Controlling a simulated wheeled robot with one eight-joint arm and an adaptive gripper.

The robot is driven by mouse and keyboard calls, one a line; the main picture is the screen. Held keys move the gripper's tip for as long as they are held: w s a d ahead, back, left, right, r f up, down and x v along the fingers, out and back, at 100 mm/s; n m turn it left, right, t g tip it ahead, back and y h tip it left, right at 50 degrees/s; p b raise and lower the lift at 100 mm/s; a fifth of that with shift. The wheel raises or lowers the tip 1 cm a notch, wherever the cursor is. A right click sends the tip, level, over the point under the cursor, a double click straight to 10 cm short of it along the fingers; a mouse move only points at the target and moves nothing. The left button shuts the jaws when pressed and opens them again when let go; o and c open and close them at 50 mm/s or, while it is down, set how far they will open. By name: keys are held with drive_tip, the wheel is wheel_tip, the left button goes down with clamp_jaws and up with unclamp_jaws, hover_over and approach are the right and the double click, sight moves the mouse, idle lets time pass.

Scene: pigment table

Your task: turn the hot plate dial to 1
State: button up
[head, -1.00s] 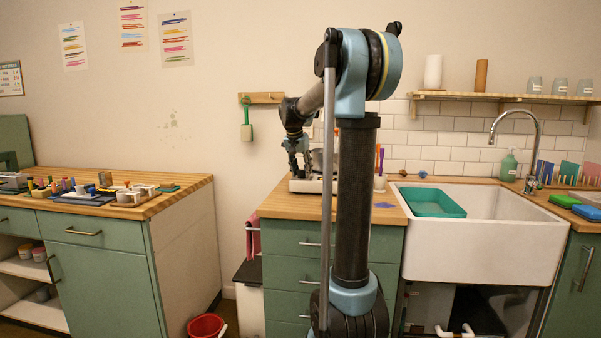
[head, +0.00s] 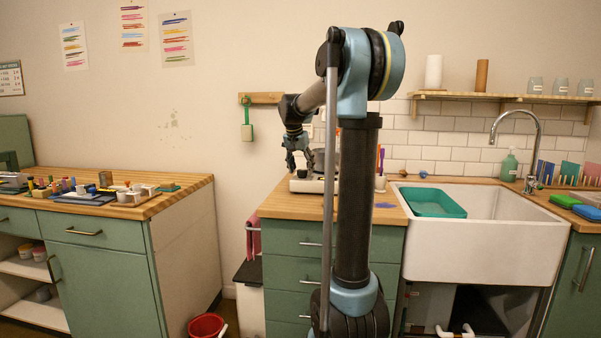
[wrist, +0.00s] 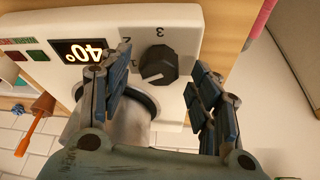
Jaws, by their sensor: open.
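The hot plate (wrist: 185,22) is a white unit with a black dial (wrist: 158,66) on its panel. My gripper (wrist: 157,72) is open, with one finger on each side of the dial and gaps between. In the head view, my gripper (head: 299,164) is above the front of the hot plate (head: 312,187), just above the dial.
The hot plate stands on a wooden counter (head: 275,206). An orange-handled tool (wrist: 36,122) lies or stands close by it. A sink (head: 480,230) with a teal tub (head: 432,216) is to the right. A gap separates this counter from the left cabinet (head: 185,235).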

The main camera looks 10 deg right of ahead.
drive_tip(key=v, duration=1)
drive_tip(key=shift+r, duration=0.35)
drive_tip(key=shift+s+a, duration=0.15)
drive_tip(key=s+d+f+n+y, duration=0.1)
drive_tip(key=s+f+n, duration=0.2)
drive_tip(key=s+f, duration=1.4)
drive_tip(key=s+d+f+n+g+y, duration=0.1)
drive_tip(key=s+f+n, duration=0.2)
drive_tip(key=s+f, duration=1.4)
drive_tip(key=s, duration=0.6)
drive_tip(key=shift+d+f+n, duration=0.25)
drive_tip(key=shift+f+n, duration=0.15)
drive_tip(key=shift+w, duration=0.1)
drive_tip(key=shift+w+f, duration=0.2)
drive_tip(key=shift+w, duration=0.25)
